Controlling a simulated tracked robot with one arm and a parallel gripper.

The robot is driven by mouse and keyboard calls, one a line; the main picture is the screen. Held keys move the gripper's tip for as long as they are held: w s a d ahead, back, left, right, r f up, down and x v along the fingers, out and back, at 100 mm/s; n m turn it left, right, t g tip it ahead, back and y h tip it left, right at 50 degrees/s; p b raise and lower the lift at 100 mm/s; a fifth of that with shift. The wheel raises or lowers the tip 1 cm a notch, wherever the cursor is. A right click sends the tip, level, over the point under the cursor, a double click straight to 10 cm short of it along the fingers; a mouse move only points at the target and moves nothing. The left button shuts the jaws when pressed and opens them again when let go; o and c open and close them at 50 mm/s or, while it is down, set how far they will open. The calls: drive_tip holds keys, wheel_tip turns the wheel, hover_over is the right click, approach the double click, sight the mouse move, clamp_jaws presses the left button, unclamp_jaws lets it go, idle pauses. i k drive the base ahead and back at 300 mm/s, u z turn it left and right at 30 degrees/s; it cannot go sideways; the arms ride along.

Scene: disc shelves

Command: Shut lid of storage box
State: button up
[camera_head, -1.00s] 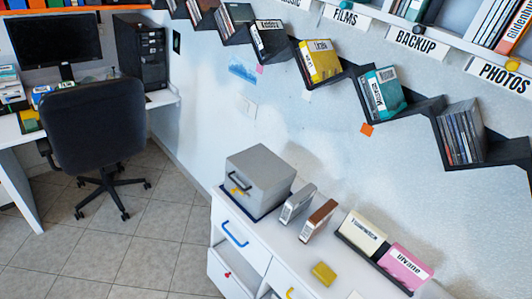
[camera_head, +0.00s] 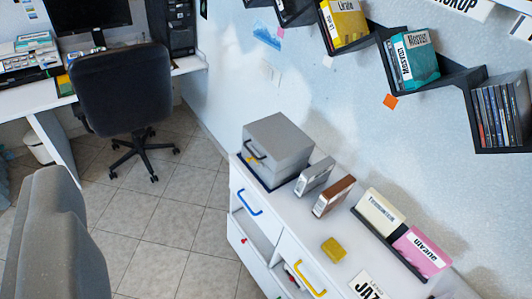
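The grey storage box (camera_head: 274,151) sits at the left end of the white cabinet top, with a dark handle on its front. Its grey top looks flat and level. I see no raised lid, but the box is too small in view to tell whether the lid is fully shut. My gripper does not show. A rounded grey part, likely of my own arm, fills the lower left.
A silver case (camera_head: 314,177) and a brown case (camera_head: 334,196) stand right of the box. A yellow block (camera_head: 334,250) and labelled boxes are farther right. Black disc shelves (camera_head: 459,73) hang above. An office chair (camera_head: 121,93) stands at the desk; tiled floor lies between.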

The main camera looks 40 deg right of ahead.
sight(274, 140)
drive_tip(key=i, duration=1)
